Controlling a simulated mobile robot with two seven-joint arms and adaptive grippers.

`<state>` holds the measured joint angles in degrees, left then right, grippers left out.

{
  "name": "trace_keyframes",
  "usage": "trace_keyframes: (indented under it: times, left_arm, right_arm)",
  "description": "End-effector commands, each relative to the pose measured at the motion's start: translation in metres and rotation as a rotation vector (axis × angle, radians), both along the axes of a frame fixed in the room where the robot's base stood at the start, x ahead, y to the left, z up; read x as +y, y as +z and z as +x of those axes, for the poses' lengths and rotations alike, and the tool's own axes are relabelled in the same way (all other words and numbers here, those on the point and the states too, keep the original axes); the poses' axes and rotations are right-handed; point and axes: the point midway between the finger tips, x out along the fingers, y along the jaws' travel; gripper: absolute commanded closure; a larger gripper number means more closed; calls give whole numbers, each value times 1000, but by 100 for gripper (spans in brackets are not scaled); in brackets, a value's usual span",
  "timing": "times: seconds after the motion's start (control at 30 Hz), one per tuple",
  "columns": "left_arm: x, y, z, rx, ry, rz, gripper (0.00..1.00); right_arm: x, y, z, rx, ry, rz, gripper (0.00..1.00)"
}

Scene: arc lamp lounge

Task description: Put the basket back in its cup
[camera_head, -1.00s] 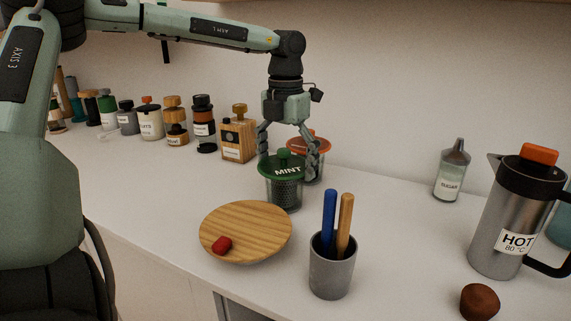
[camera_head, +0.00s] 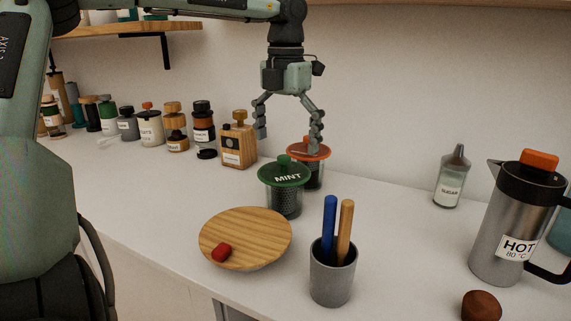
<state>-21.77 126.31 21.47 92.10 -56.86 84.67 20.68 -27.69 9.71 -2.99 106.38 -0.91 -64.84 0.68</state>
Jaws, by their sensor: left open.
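A glass cup (camera_head: 284,206) with a dark mesh basket inside stands on the white counter. The basket's green lid (camera_head: 285,174), marked MINT, rests over the cup's top. A second cup with an orange lid (camera_head: 309,150) stands just behind it to the right, partly hidden. My left gripper (camera_head: 288,140) is open and empty above the green lid, its fingers spread apart. One finger overlaps the orange lid in the picture; I cannot tell whether they touch. My right gripper is not in view.
A wooden plate (camera_head: 246,232) with a red piece (camera_head: 222,252) lies in front. A grey holder (camera_head: 332,278) with two sticks stands right of it. Jars line the back left.

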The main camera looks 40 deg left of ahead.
Motion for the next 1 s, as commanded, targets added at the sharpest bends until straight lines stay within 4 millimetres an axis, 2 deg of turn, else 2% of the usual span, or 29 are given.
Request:
trace_keyframes:
  times: [0.1, 0.33, 1.0]
  left_arm:
    - [0, 25, 1, -3, 1, 2, 0]
    - [0, 51, 0, 0, 0, 0, 0]
    - [0, 55, 0, 1, -1, -1, 0]
  right_arm:
    - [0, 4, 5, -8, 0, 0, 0]
    - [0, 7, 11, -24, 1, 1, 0]
    - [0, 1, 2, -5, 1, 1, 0]
